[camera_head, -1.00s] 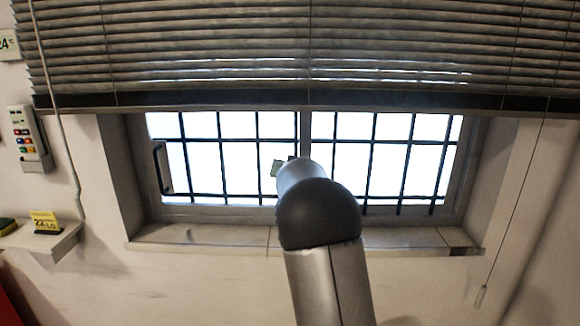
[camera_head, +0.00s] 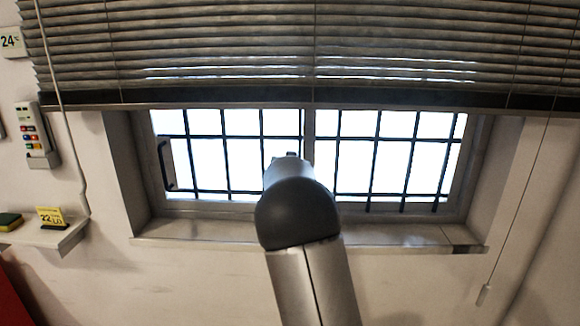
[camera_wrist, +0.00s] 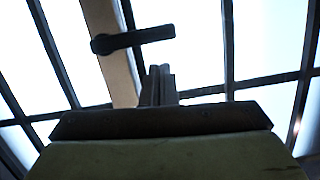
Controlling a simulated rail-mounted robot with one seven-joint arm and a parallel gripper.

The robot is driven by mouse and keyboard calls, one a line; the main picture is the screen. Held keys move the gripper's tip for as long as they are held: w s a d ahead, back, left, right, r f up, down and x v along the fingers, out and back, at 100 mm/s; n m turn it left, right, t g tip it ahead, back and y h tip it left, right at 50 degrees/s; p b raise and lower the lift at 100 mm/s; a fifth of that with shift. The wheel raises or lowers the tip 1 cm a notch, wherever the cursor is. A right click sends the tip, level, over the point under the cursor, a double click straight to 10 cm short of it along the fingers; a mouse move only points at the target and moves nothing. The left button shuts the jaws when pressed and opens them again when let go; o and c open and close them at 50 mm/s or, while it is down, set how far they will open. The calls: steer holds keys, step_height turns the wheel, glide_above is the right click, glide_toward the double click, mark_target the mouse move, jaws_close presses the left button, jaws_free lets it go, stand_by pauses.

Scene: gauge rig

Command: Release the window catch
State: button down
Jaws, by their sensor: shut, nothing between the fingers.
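The window catch (camera_wrist: 133,40) is a dark lever in the wrist view, lying nearly level across a light frame post, with its round pivot end at the left. My gripper (camera_wrist: 160,72) is shut and empty, just below the lever in the picture; a gap shows between them. I cannot tell the depth between them. In the head view the window (camera_head: 385,165) is behind my arm, which hides the catch and most of my gripper.
A dark upright handle (camera_head: 165,165) is on the window's left side. Dark bars cross the panes. The blind (camera_head: 310,60) hangs above, with a cord tassel (camera_head: 484,295) at right. The sill (camera_head: 390,236) is bare. A small shelf (camera_head: 50,236) holds a yellow card (camera_head: 50,215).

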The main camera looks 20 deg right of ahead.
steer(key=r+v, duration=0.2)
steer(key=v, duration=0.8)
steer(key=shift+b, duration=0.4)
